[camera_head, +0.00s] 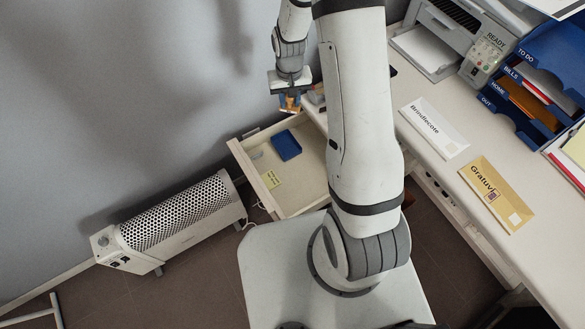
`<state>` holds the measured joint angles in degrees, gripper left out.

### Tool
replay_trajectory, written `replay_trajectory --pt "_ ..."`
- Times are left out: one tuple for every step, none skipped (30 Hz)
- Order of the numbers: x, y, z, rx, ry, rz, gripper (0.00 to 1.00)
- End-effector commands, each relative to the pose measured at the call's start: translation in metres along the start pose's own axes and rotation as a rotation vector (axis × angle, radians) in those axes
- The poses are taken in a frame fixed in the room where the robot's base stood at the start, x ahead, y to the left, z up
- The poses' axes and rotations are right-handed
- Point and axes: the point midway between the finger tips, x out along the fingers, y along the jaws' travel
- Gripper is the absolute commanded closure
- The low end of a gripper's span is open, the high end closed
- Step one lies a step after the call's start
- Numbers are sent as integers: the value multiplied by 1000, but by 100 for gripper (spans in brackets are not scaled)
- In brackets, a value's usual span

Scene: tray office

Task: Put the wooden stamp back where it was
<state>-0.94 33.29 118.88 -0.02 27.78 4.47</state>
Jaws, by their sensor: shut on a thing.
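My gripper (290,105) is at the upper middle, hanging near the desk's back-left corner, beyond the open drawer. It is shut on a small orange-brown thing, which looks like the wooden stamp (290,102); the fingers hide most of it. I cannot tell whether the stamp touches a surface. The open drawer (240,160) is below and left of the gripper. It holds a dark blue flat object (286,145), a yellow note (271,179) and a pale small item (257,155).
A dark grey object (317,95) is beside the gripper. A heater (175,220) stands left.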

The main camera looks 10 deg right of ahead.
Motion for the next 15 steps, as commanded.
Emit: replay_trajectory --pt "23 -1 0 23 0 0 87" --pt "31 -1 0 40 1 0 87" --pt "42 -2 0 67 1 0 87" --pt "50 -2 0 87 1 0 87" --pt "58 -2 0 108 1 0 87" --pt "68 -2 0 136 1 0 87" --pt "75 -2 0 158 1 0 87" --pt "82 -3 0 180 1 0 87" --pt "92 -3 1 208 1 0 87" --pt "99 -3 1 229 1 0 87" --pt "106 -3 1 251 1 0 87" --pt "116 -3 1 280 1 0 87" --pt "123 -3 1 301 1 0 87" --pt "130 -3 1 322 1 0 87" --pt "140 -3 1 351 1 0 87"
